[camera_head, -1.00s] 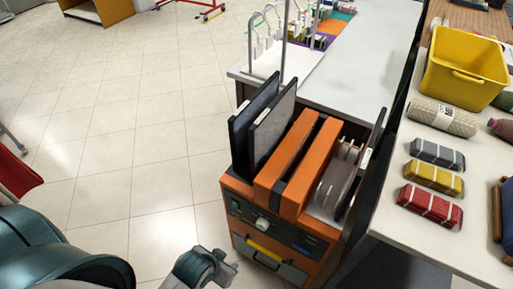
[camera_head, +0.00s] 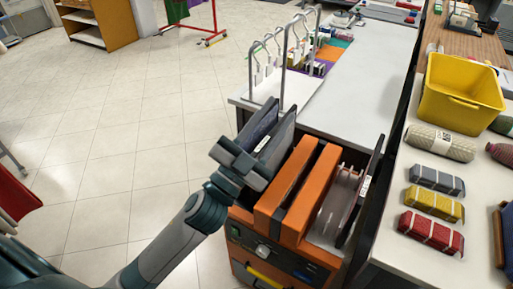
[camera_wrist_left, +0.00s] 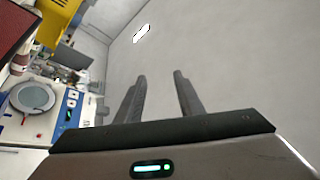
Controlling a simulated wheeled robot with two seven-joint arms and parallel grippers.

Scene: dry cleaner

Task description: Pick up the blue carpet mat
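Contact with the mats cannot be told. My right gripper is in neither view.
The orange machine (camera_head: 265,223) has thick orange panels right of the mats. A white counter (camera_head: 362,70) with a hanger rack (camera_head: 284,58) lies behind. On the right counter are a yellow bin (camera_head: 462,90), a rolled mat (camera_head: 440,141) and several bundles.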

